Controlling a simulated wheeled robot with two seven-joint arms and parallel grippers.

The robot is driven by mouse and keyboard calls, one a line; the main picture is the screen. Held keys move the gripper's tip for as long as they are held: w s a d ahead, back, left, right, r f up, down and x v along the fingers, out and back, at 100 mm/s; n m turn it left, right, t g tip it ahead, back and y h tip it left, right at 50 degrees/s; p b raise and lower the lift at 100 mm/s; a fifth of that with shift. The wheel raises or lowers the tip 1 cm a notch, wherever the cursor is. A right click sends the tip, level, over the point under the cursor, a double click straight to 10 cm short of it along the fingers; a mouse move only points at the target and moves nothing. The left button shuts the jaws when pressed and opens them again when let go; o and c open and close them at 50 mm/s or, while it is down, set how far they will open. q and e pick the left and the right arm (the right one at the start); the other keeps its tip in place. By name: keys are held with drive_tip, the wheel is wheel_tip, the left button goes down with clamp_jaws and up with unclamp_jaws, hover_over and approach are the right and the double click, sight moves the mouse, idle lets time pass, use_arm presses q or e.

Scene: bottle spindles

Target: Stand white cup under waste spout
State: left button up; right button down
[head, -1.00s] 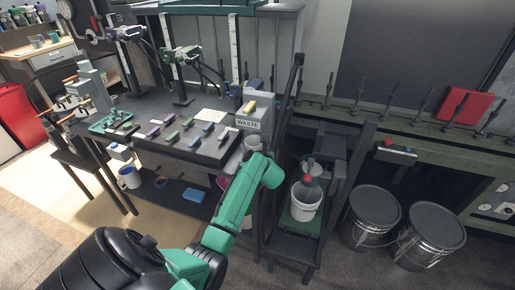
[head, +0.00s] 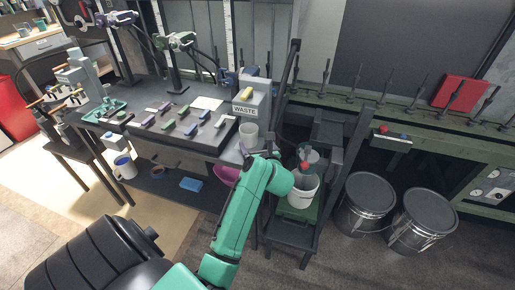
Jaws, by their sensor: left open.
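A white cup (head: 248,134) stands upright at the right end of the workbench, just below the box labelled WASTE (head: 249,104). The spout itself is too small to make out. My left arm, teal, reaches up from the bottom of the head view. Its left gripper (head: 259,152) is dark, small and partly hidden by the wrist. It is open, just below and to the right of the cup in the picture. No clear contact with the cup shows. My right gripper is not in view.
A dark tray (head: 180,146) with several coloured blocks lies left of the cup. A dark frame with a white bucket (head: 303,198) stands close right of my wrist. Two lidded drums (head: 368,192) stand farther right. A magenta bowl (head: 226,175) sits under the bench.

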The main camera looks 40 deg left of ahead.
use_arm(q)
drive_tip(key=shift+v, duration=1.05)
drive_tip(key=shift+a, duration=0.15)
drive_tip(key=w+d+m+t+h, duration=0.25)
drive_tip(key=m+t, duration=0.25)
drive_tip(key=m, duration=0.7)
drive_tip(key=w+d+m+t+h, duration=0.1)
drive_tip(key=d+m+t, duration=0.4)
drive_tip(key=m, duration=0.6)
wheel_tip(320, 180, down, 10)
drive_tip(key=d+m+h, duration=0.3)
drive_tip(key=m+h, duration=0.2)
drive_tip(key=m, duration=0.3)
drive_tip(key=s+d+f+m+g+h, duration=0.25)
drive_tip(key=s+f+m, duration=0.2)
drive_tip(key=f, duration=0.55)
drive_tip(key=s+d+f+m+g+h, duration=0.1)
drive_tip(key=s+f+m+g, duration=0.3)
drive_tip(key=f, duration=0.6)
drive_tip(key=s+f+m+g, duration=0.4)
drive_tip(key=s+f+g, duration=0.2)
drive_tip(key=s+f, duration=0.85)
drive_tip(key=s+a+f+m+g, duration=0.2)
drive_tip(key=s, duration=0.8)
drive_tip(key=s+a+f+m+g, duration=0.3)
drive_tip(key=s, duration=0.7)
drive_tip(key=shift+y, duration=0.3)
